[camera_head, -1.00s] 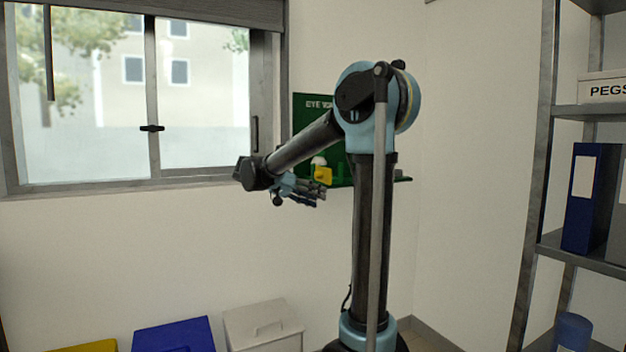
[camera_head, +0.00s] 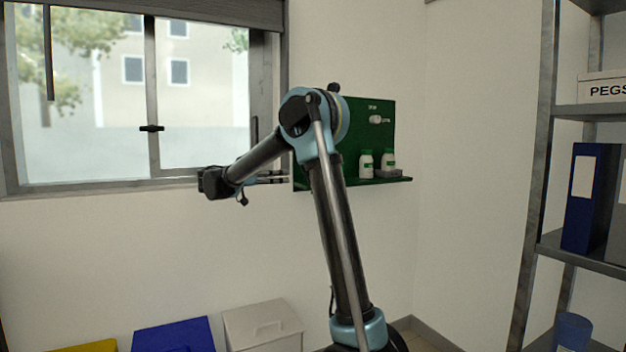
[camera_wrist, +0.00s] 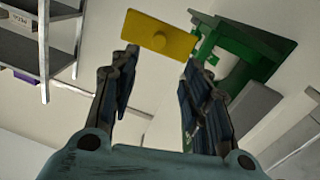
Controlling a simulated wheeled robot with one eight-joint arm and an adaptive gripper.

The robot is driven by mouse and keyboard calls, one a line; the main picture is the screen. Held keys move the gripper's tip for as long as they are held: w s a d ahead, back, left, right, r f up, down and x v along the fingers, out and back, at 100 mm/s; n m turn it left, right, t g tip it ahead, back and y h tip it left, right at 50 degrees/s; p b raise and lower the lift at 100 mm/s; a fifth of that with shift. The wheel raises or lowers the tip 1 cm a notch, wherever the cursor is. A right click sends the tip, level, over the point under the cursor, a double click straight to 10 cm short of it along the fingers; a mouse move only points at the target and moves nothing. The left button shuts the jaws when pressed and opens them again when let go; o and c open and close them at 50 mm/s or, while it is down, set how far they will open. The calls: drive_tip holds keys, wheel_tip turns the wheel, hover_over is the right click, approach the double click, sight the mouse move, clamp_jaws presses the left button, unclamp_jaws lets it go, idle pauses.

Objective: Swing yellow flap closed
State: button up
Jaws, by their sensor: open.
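The yellow flap (camera_wrist: 140,27) shows at the top of the wrist view as a flat plate with a small round knob. Its right end meets a green holder (camera_wrist: 262,38) with a white object (camera_wrist: 227,60) inside. My gripper (camera_wrist: 161,68) is open and empty, with one finger to each side below the flap. The plate appears beyond the fingertips; I cannot tell whether anything touches. In the head view my gripper (camera_head: 272,179) is at the left edge of the green board (camera_head: 345,108). My arm hides the flap there.
Two white bottles with green caps (camera_head: 366,165) and a grey block (camera_head: 389,173) stand on the board's green ledge (camera_head: 398,181). A window (camera_head: 205,95) is to the left. A metal shelf (camera_head: 590,113) stands at the right. Bins (camera_head: 263,325) are below.

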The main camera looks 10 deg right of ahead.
drive_tip(key=x, duration=1.3)
drive_tip(key=shift+d, duration=0.25)
drive_tip(key=shift+w+f, duration=0.1)
clamp_jaws()
